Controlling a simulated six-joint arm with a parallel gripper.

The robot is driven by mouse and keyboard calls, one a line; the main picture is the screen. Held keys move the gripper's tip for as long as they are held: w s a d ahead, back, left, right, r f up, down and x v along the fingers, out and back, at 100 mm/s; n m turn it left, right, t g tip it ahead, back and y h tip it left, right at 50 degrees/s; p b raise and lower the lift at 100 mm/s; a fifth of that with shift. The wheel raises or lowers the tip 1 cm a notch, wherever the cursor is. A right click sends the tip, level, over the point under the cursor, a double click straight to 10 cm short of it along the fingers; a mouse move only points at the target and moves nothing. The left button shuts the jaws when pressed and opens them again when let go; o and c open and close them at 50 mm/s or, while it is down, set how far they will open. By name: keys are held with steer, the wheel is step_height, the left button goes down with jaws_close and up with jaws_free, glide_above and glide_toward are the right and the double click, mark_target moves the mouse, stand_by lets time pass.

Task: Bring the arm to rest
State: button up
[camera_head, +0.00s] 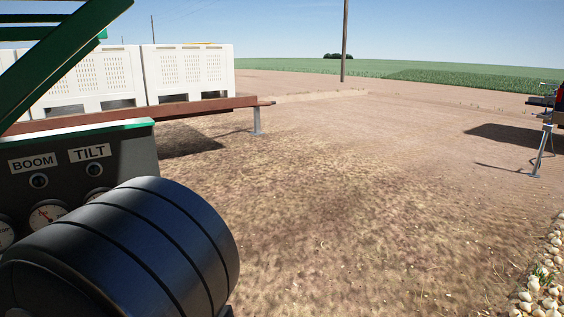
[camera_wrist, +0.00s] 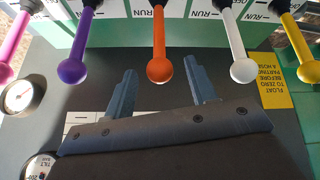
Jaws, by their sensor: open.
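My gripper (camera_wrist: 160,68) shows in the wrist view with its two blue-grey fingers spread apart and nothing between them. In the picture the orange-knobbed lever (camera_wrist: 158,68) hangs between the fingertips; the depth between them is hard to tell. The purple-knobbed lever (camera_wrist: 73,70) is to the left of the fingers and the white-knobbed lever (camera_wrist: 241,68) to the right. In the head view a large dark rounded part, probably my arm, fills the lower left. My gripper is not seen there.
A control panel (camera_head: 70,150) labelled BOOM and TILT, with gauges, stands at the left. A pink-knobbed lever (camera_wrist: 8,70) and a yellow-knobbed lever (camera_wrist: 308,70) are at the sides. White bins (camera_head: 188,70) stand behind on a trailer bed (camera_head: 190,108). Open dirt ground lies at centre.

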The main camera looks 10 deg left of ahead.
steer(key=v, duration=1.5)
steer(key=x, duration=1.7)
steer(key=shift+f, duration=0.1)
steer(key=w+a, duration=0.4)
step_height(320, 180, up, 18)
steer(key=s+d+m+g+h, duration=0.2)
steer(key=shift+m, duration=0.4)
